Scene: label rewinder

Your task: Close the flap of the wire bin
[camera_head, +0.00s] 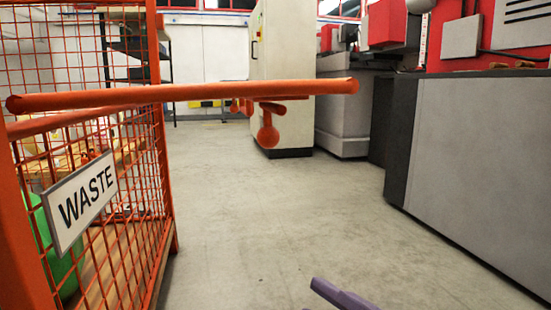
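The orange wire bin (167,190) stands at the left, with a white WASTE sign (80,203) on its mesh. Its flap (200,93) appears nearly edge-on as a long orange bar. It sticks out to the right from the bin's upper part over open floor, so it stands open. Orange fittings with a round knob (268,137) hang below the flap's outer part. A purple-grey piece (340,294) at the bottom edge looks like the tip of my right gripper, low and apart from the flap. Its fingers are mostly cut off. My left gripper is out of view.
Cardboard and a green item (60,245) show inside the bin. A grey machine cabinet (480,165) stands at the right, and a tall pale cabinet (283,60) stands at the back. The concrete floor (270,230) between the bin and the machine is clear.

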